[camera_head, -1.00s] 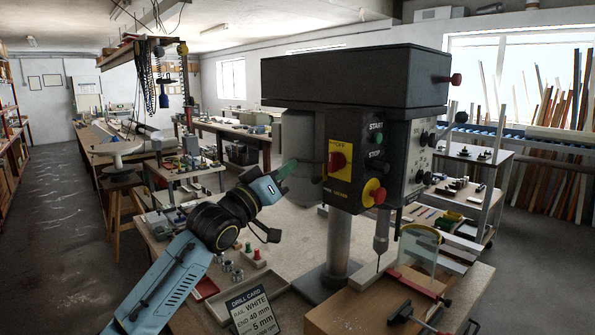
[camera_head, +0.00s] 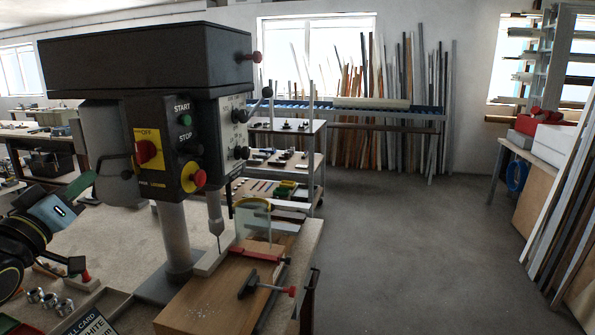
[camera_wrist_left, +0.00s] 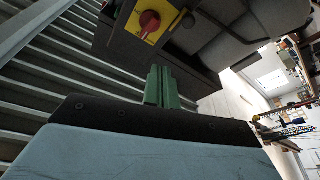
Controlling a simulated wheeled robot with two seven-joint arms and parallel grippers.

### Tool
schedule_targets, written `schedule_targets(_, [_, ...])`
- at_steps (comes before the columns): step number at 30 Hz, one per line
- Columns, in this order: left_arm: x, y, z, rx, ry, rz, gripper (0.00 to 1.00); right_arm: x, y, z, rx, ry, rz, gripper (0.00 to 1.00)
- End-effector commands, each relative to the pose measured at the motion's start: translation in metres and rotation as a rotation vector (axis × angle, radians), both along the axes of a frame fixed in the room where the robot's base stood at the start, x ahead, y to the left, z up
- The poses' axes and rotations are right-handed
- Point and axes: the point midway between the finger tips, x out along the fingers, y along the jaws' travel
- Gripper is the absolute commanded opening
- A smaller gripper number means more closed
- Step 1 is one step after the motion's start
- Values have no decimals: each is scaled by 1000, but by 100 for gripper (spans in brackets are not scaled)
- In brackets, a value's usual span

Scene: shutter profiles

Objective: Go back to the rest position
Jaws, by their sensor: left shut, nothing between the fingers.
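My left gripper (camera_head: 82,184) shows at the left of the head view, its green fingers shut with nothing between them. It is in front of and left of the drill press's control box (camera_head: 168,150), apart from it as far as I can tell. My right gripper is not in view.
The drill press column (camera_head: 176,238) stands on the bench. A wooden board (camera_head: 215,300) holds a pale profile (camera_head: 213,262) under the drill bit, beside a clear guard (camera_head: 252,222). A drill card (camera_head: 90,325) and metal cups are at lower left. Open floor (camera_head: 400,240) lies right.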

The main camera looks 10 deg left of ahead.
Motion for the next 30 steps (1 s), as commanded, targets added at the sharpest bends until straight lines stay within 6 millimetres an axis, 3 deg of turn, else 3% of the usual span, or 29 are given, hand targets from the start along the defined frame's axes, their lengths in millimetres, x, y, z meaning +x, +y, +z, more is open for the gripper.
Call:
schedule_targets(5, [-1,-34,-101,76,267,16,0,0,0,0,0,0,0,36])
schedule_targets(8, [-18,-61,-173,149,470,14,0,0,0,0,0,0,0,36])
schedule_targets(12, [-62,-103,-262,260,749,-22,0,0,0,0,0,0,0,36])
schedule_targets(15, [-103,-133,-312,338,938,-69,0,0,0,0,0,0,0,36])
schedule_targets(21, [-181,-178,-369,451,1217,-177,0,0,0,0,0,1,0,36])
schedule_targets(27, [-251,-212,-394,526,1430,-298,0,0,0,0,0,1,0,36])
schedule_targets(29, [-272,-222,-398,543,1488,-338,0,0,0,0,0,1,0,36])
schedule_targets(30, [-267,-220,-413,550,1493,-336,0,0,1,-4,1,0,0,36])
